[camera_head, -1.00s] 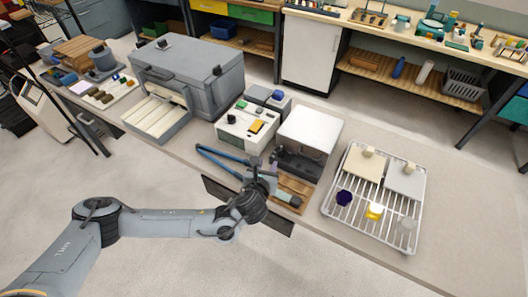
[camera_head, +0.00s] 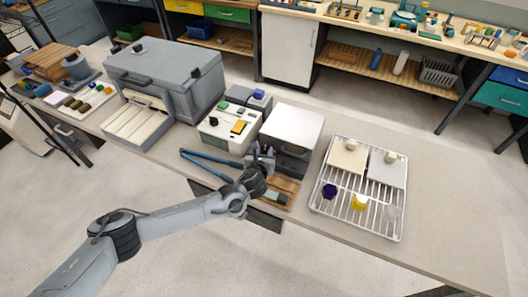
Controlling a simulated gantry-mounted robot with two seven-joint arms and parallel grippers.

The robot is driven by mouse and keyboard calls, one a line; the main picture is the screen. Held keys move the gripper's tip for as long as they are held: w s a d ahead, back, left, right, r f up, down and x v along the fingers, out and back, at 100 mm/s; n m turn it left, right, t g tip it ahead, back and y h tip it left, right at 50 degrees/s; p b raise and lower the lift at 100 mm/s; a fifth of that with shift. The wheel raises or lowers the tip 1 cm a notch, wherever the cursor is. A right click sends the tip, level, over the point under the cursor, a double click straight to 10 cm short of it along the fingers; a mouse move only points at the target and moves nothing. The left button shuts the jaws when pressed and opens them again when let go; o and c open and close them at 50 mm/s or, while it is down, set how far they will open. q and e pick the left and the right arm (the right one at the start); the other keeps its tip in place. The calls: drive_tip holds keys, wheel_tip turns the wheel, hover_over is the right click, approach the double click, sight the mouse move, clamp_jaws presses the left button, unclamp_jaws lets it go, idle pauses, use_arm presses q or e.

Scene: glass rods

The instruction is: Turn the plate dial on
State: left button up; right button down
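A white-topped box (camera_head: 293,122) with a dark front stands near the middle of the bench. A white control box (camera_head: 222,137) stands to its left, with a dark round knob (camera_head: 214,121), a green part and a yellow part on top. I cannot tell which knob is the plate dial. My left gripper (camera_head: 262,158) is at the front left of the white-topped box, over the bench's front part. Its fingers are small and dark, and I cannot see whether they are apart. It covers part of the box's front. My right gripper is not in view.
Blue-handled long tongs (camera_head: 208,158) lie left of my gripper. A wooden board (camera_head: 285,187) with a dark-ended tool lies just right of it. A wire rack (camera_head: 315,197) with pads and coloured pieces stands right. A grey furnace-like box (camera_head: 165,70) stands left. The bench's far right is clear.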

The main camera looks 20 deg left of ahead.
use_arm(q)
drive_tip(key=shift+w+f, duration=0.1)
drive_tip(key=shift+w, duration=0.1)
drive_tip(key=shift+c, duration=0.3)
drive_tip(key=c, duration=0.6)
drive_tip(key=shift+a, duration=0.1)
